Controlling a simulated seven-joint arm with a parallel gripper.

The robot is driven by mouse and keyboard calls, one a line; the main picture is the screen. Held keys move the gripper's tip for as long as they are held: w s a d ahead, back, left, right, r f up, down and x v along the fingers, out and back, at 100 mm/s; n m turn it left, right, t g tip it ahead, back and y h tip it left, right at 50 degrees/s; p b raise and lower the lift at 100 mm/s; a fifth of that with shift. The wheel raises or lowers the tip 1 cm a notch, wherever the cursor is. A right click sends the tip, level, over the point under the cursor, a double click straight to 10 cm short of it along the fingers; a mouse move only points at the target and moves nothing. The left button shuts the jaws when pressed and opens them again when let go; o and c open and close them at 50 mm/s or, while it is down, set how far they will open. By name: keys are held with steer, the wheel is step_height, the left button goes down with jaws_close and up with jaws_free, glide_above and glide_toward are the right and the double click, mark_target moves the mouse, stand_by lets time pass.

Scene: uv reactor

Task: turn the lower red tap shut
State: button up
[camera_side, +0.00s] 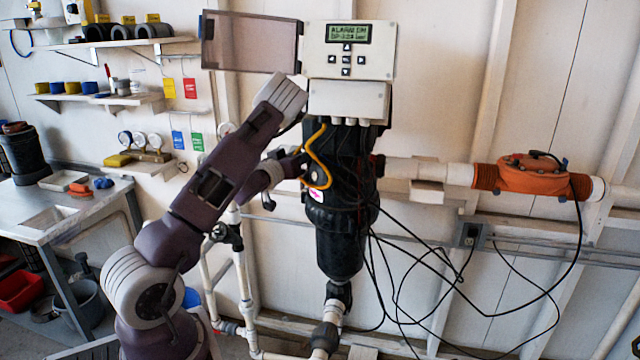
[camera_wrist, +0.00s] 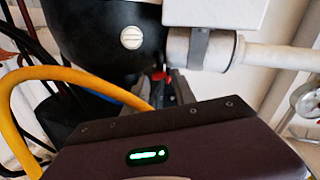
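A small red piece (camera_wrist: 158,76), which may be the lower red tap, shows in the wrist view beside the black reactor body. Most of it is hidden, and I cannot tell how it is turned. In the side view no lower red tap can be made out; the arm covers the reactor's left side. My gripper (camera_side: 298,164) is at the left side of the black reactor (camera_side: 340,235), near the yellow hose. In the wrist view its purple housing hides most of the fingers, so whether they are open or touch the red piece is unclear.
A yellow hose (camera_side: 312,160) loops close to my gripper. The control box (camera_side: 378,62) with its open cover (camera_side: 250,42) is above. White pipes (camera_side: 240,275) run below left. Black cables (camera_side: 440,280) hang at the right. A workbench (camera_side: 100,205) stands far left.

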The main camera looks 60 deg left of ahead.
steer(key=v, duration=0.7)
steer(key=s+d+r+m+g+h, duration=0.1)
steer(key=d+r+g+h, duration=0.1)
steer(key=d, duration=0.6)
steer(key=s+d+r+m+g+h, duration=0.1)
steer(key=s+d+r+g+h, duration=0.1)
steer(key=d, duration=0.6)
steer(key=s+d+r+m+g+h, duration=0.1)
steer(key=d+r+g+h, duration=0.1)
steer(key=d, duration=0.6)
steer(key=shift+s+d+g, duration=0.35)
steer(key=shift+g, duration=0.05)
steer(key=s+d+m+g+h, duration=0.3)
steer(key=s+d+m, duration=0.3)
steer(key=s+d, duration=0.6)
steer(key=s, duration=0.4)
steer(key=shift+s, duration=0.25)
